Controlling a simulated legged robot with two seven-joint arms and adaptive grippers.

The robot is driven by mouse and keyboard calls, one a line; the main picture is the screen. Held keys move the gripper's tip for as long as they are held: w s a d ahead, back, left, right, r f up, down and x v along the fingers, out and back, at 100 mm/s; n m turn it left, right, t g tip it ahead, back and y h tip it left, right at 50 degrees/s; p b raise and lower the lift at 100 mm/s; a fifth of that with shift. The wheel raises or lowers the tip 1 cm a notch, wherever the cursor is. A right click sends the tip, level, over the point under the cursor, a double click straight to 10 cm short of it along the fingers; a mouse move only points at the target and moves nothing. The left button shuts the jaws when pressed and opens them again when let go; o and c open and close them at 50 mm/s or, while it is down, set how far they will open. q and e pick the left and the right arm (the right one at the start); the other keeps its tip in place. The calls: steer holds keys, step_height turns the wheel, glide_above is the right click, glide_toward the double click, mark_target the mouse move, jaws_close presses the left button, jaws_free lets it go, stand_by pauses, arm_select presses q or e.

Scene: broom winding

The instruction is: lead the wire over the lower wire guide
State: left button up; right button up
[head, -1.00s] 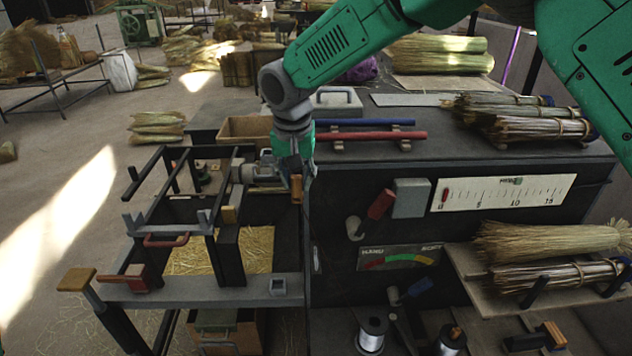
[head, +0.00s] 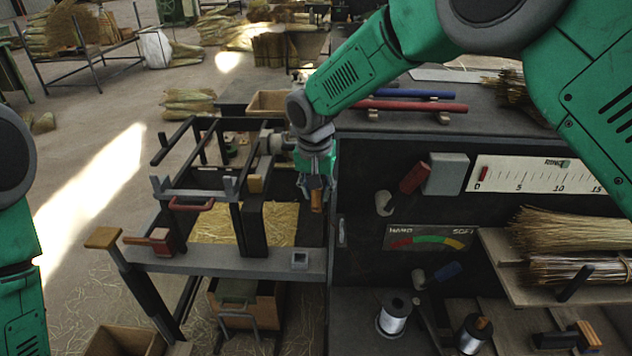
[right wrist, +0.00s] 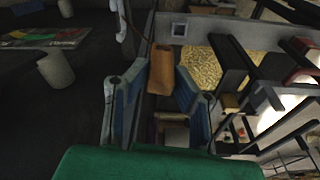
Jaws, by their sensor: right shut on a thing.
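My right gripper (head: 316,192) is shut on a small orange-brown wooden grip (head: 317,203), just right of the black frame's uprights. In the right wrist view the wooden grip (right wrist: 162,70) sits between the two blue-grey fingers (right wrist: 152,85). A thin dark line, seemingly the wire (right wrist: 150,25), runs up from it. A pale metal fitting (head: 342,232) on the dark cabinet's left edge may be the lower wire guide; I cannot be sure. Two silver wire spools (head: 394,317) (head: 473,334) stand low at the right. My left gripper is out of view; only its arm shows at the left edge.
The black frame (head: 254,228) with a red handle (head: 191,204) stands left of my gripper, above a grey bench rail (head: 220,262) with a small square socket (head: 300,260). The cabinet front (head: 360,190) carries levers and scales. A narrow gap lies between frame and cabinet.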

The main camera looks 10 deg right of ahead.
step_height(320, 180, down, 10)
steer(key=b, duration=0.4)
